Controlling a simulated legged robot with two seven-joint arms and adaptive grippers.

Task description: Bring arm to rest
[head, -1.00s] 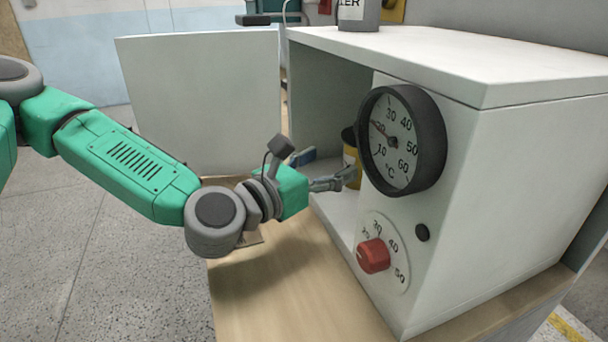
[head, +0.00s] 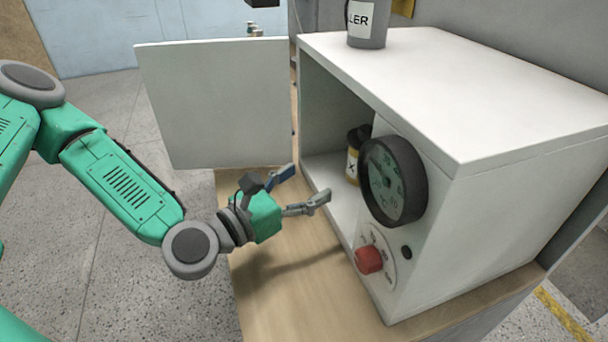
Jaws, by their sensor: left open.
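My left arm comes in from the left, and my left gripper (head: 303,187) is open and empty. It hovers above the wooden bench top (head: 285,290), in front of the opening of a white cabinet (head: 490,205). One finger looks blue, the other grey. The cabinet's white door (head: 215,105) stands wide open to the left, behind the gripper. A dark container with a yellow label (head: 352,165) stands inside the cabinet, partly hidden by the dial; the gripper is apart from it. My right gripper is not in view.
A round dial gauge (head: 393,182) and a red knob (head: 369,260) stick out from the cabinet front. A grey labelled bottle (head: 367,25) stands on the cabinet top. The speckled floor (head: 110,260) on the left is free of objects.

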